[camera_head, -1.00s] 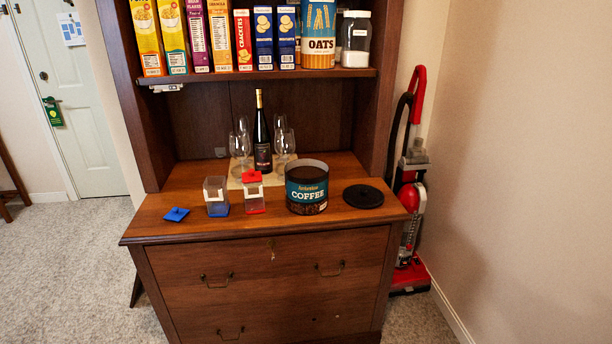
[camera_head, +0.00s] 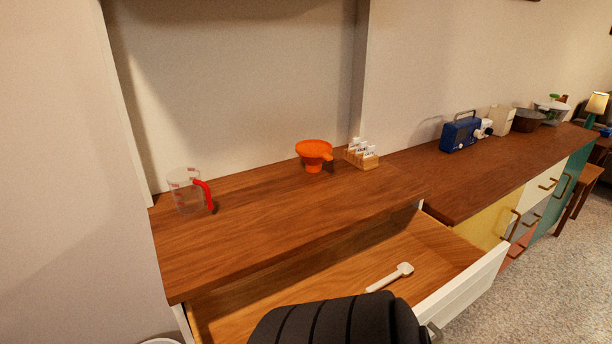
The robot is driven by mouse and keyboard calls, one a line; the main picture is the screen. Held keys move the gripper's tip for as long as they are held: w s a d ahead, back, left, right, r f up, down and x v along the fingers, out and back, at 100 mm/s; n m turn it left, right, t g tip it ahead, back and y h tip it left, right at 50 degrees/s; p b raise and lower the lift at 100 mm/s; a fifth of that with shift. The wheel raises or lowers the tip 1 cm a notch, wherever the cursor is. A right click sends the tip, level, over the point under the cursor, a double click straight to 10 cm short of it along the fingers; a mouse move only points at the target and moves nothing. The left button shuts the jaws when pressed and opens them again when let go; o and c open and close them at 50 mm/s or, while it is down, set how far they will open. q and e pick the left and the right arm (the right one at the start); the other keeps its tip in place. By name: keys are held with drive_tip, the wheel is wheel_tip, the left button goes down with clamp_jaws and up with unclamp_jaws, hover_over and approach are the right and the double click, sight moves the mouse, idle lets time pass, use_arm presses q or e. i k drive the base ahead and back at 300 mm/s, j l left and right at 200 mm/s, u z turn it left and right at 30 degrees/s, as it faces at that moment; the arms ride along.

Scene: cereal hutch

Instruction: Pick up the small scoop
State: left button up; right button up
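The small scoop (camera_head: 392,277) is white, with a short handle and a squarish bowl end. It lies on the wooden floor of an open drawer (camera_head: 330,290), with its bowl end toward the upper right. A black ribbed part, which looks like part of my arm, covers the bottom middle of the view and hides the near part of the drawer. It appears close below the scoop in the picture; I cannot tell the distance. Neither gripper's fingers can be made out.
The drawer's white front (camera_head: 465,287) stands out at the right. On the wooden counter (camera_head: 270,220) above are a measuring cup (camera_head: 186,190) with a red handle, an orange funnel (camera_head: 314,153) and a small rack (camera_head: 361,154). A blue radio (camera_head: 461,133) stands farther right.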

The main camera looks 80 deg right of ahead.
sight(404, 269)
drive_tip(key=k+z, duration=0.1)
drive_tip(key=z, duration=3.1)
